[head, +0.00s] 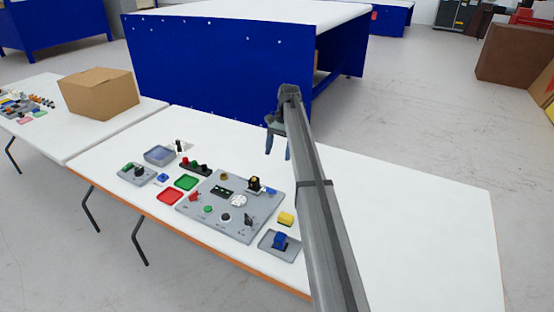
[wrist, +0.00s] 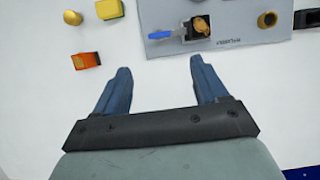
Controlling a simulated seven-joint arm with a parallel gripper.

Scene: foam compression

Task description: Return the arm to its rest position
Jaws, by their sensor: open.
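My gripper (head: 279,140) hangs above the white table (head: 420,200), fingers pointing down, near the far edge behind the grey task board (head: 243,227). In the wrist view my gripper (wrist: 160,88) is open, with its two blue fingers apart and only bare white table between them. Nothing is held. My arm stretches from the bottom of the head view up to the gripper and hides part of the table to the right of the board.
An orange block (wrist: 86,60) lies near the left finger in the wrist view. The table's right side is clear. A blue bench (head: 220,70) stands behind.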

